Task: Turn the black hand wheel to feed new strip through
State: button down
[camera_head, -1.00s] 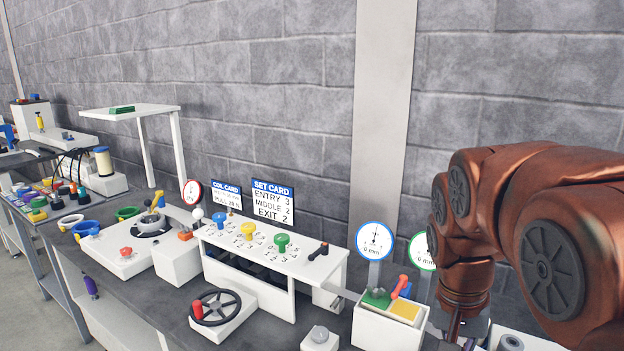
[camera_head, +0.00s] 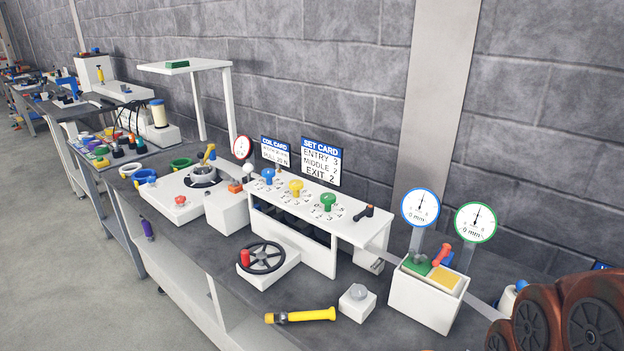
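The black hand wheel (camera_head: 261,258) sits on a white block (camera_head: 270,275) at the front of the bench. A red upright knob (camera_head: 244,258) stands on its left rim. Behind it is the white feed rack (camera_head: 318,208) with blue (camera_head: 268,175), yellow (camera_head: 296,187) and green (camera_head: 328,201) knobs on top and a black lever (camera_head: 368,212) at its right end. The strip is hard to make out. My copper-coloured arm fills the lower right corner. My gripper is outside the picture.
A yellow-handled tool (camera_head: 300,315) lies in front of the wheel, near a white block with a grey dome (camera_head: 357,299). A white box (camera_head: 425,295) with a red lever and two dial gauges (camera_head: 420,208) stands to the right. A set card (camera_head: 321,162) is behind the rack.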

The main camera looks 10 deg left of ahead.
aim_at(244, 263)
jog(key=u, duration=1.2)
jog(key=k, duration=0.65)
jog(key=u, duration=0.75)
jog(key=i, duration=1.3)
jog(key=z, duration=0.45)
